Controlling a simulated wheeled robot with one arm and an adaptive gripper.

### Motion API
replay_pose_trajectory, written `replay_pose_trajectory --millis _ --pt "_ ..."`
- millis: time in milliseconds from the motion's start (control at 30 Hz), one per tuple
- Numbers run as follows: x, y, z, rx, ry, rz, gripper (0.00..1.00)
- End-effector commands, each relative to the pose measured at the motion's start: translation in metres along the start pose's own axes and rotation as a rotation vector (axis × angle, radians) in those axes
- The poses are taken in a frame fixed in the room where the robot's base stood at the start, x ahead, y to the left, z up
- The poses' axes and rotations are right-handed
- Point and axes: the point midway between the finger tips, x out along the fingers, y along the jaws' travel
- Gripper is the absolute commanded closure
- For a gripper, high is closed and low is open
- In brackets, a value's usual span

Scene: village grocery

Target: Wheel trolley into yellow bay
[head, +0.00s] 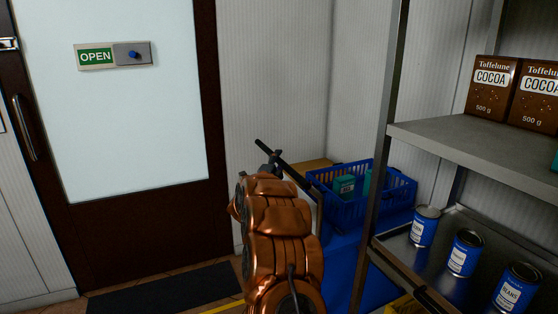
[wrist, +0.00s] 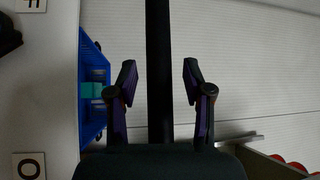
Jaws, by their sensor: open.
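The trolley stands in the corner beside the shelf, with a blue body (head: 343,262) and a black handle bar (head: 293,174). A blue crate (head: 345,206) with teal packs in it rests on top. In the wrist view the handle bar (wrist: 158,30) runs upright through the middle of the picture. My gripper (wrist: 159,75) is open, with one finger on each side of the bar and a gap on both sides. How deep the bar sits between the fingers I cannot tell. A yellow floor line (head: 223,306) shows at the bottom; the rest of the bay is hidden or out of view.
A metal shelf (head: 470,146) with cocoa boxes (head: 491,88) and several cans (head: 465,253) stands close on the right. A door (head: 130,120) with an OPEN sign (head: 96,56) and a dark mat (head: 165,289) are on the left. Walls close off the back.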

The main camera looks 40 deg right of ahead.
Motion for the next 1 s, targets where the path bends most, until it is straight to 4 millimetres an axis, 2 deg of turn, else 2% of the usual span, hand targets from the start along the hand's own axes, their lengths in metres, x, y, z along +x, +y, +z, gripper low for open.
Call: replay_pose_trajectory --millis 133,433,900,1000 --pt "0.0075 0.0014 0.0018 -0.002 -0.004 0.003 0.49" --pt "0.0091 0.0008 0.0016 -0.001 -0.003 0.002 0.50" --pt "0.0090 0.0006 0.0013 -0.001 -0.003 0.001 0.99" --pt "0.0090 0.0007 0.0013 -0.001 -0.003 0.001 1.00"
